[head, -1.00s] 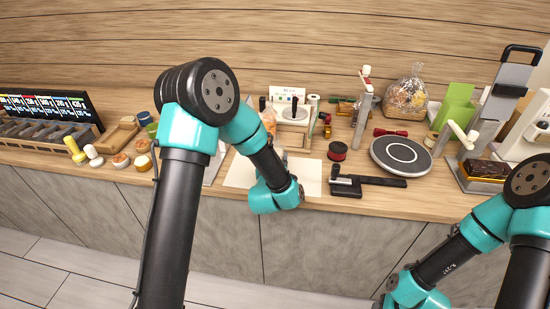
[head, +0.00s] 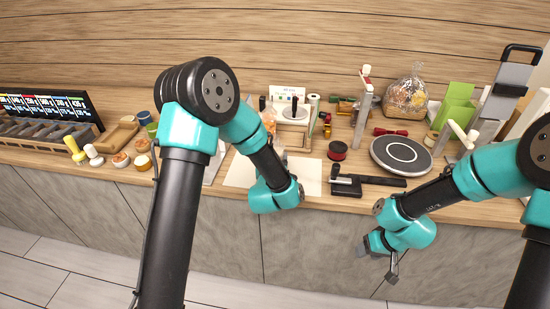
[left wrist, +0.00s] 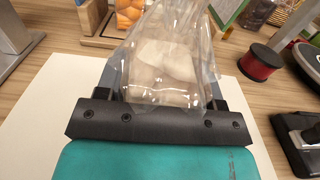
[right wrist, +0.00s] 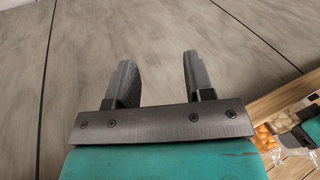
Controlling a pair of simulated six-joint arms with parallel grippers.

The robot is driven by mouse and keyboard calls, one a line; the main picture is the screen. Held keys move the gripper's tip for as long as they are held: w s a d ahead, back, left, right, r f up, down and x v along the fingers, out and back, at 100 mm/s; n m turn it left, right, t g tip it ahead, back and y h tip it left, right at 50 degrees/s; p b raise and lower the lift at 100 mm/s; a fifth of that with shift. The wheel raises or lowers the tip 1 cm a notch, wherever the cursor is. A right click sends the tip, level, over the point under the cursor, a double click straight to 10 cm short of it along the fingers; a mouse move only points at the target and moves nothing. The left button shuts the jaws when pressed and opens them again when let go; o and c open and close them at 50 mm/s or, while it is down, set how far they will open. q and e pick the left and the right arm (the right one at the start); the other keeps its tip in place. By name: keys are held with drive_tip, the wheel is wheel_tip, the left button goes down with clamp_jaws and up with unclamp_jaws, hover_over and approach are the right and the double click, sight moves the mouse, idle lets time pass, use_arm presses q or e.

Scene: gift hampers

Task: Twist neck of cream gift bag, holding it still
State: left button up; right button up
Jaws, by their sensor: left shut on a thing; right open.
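The cream gift bag (left wrist: 172,58) is a clear bag with pale cream contents, between the fingers of my left gripper (left wrist: 165,75) above a white sheet. My left gripper is shut on it; the exact contact is hard to see through the clear film. In the head view my left arm hides most of the bag and the left fingers. My right gripper (head: 382,258) is open and empty in front of the counter, below its edge, well to the right of the bag. In the right wrist view its fingers (right wrist: 158,70) stand apart over the cabinet front.
A white sheet (head: 238,176) lies under my left gripper. To its right are a dark red spool (head: 338,150), a black tool with a long bar (head: 365,183) and a round black turntable (head: 400,154). A filled clear bag (head: 406,97) stands behind. The counter's front edge is close.

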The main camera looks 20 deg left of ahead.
drive_tip(key=w+a+r+n+g+y, duration=0.1)
drive_tip(key=w+a+r+n, duration=0.35)
drive_tip(key=a+r, duration=0.55)
drive_tip(key=w+a+r+n+g, duration=0.1)
drive_tip(key=w+a+r+n, duration=0.45)
drive_tip(key=r, duration=0.75)
drive_tip(key=shift+w+a+r+n+t+h, duration=0.3)
drive_tip(key=shift+w+a+r+n+h, duration=0.8)
drive_tip(key=shift+a, duration=2.15)
drive_tip(key=shift+w+a+r+n+t+h, duration=0.3)
drive_tip(key=shift+w+a+r+n+h, duration=0.8)
drive_tip(key=shift+a, duration=2.2)
drive_tip(key=shift+w+a+r+n+t+h, duration=0.45)
drive_tip(key=shift+w+a+r+n, duration=1.05)
drive_tip(key=shift+a, duration=1.75)
drive_tip(key=shift+s, duration=0.1)
